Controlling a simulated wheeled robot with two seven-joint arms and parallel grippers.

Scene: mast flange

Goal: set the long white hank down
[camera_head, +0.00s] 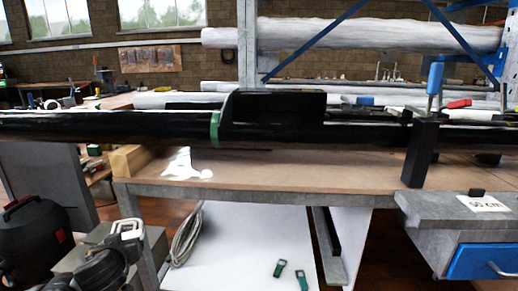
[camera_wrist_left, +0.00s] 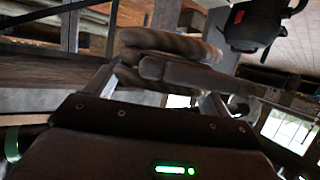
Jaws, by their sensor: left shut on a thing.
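My left gripper (camera_head: 122,240) is at the lower left of the head view, in front of the bench and below its top. It is shut on a pale, looped bundle, the white hank (camera_head: 128,226), seen mostly end-on. In the left wrist view the hank (camera_wrist_left: 178,45) shows as thick, blurred, pale strands across the fingertips. Its full length and far end are hidden. The hank is held up, beside the bench's left front leg in the picture. My right gripper is not in view.
A long black mast (camera_head: 90,127) lies across the bench (camera_head: 270,182). A black-and-red machine (camera_head: 32,245) stands left. A blue drawer (camera_head: 480,262) is at right.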

